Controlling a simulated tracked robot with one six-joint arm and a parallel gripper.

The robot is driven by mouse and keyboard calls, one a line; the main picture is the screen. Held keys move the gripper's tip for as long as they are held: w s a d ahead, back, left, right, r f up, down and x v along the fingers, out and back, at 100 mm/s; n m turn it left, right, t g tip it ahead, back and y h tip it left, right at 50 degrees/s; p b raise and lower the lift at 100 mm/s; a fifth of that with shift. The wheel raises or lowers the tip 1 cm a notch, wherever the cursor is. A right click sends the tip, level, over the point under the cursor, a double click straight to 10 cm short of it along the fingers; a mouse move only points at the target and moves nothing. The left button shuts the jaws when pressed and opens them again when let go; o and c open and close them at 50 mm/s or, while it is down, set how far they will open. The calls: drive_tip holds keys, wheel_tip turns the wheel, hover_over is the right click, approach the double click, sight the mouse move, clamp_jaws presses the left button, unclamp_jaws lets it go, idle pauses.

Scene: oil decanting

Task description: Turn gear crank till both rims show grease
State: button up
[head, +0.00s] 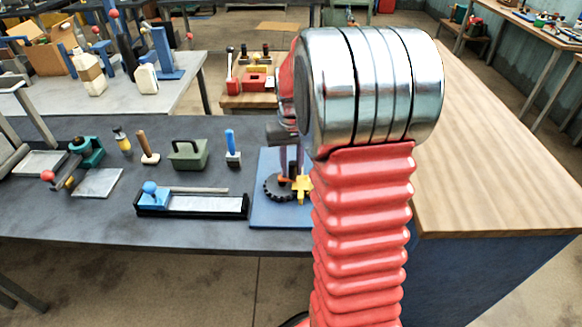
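A blue base plate (268,212) lies on the dark bench, left of my red arm. On it stand a dark toothed gear (272,190) and a yellow part (302,187). A small orange piece (285,180) shows between them; I cannot tell whether it is the crank's handle. My gripper (291,172) points down over the gear, its dark fingers close above or at the orange piece. Whether it touches or holds anything cannot be told. My arm hides the plate's right part and any second gear. No grease on the rims can be made out.
Left of the plate is a black-framed tray (205,204) with a blue-knobbed block (153,196). Behind it stand a green box (189,154), a blue-handled tool (232,148) and a wooden-handled tool (147,147). A wooden-topped cabinet (490,180) is at right.

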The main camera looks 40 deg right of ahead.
drive_tip(key=o, duration=0.3)
drive_tip(key=shift+o, duration=0.2)
drive_tip(key=shift+r, duration=0.1)
wheel_tip(320, 180, up, 14)
drive_tip(key=shift+f, duration=0.2)
drive_tip(key=shift+w+d, duration=0.1)
idle(0.7)
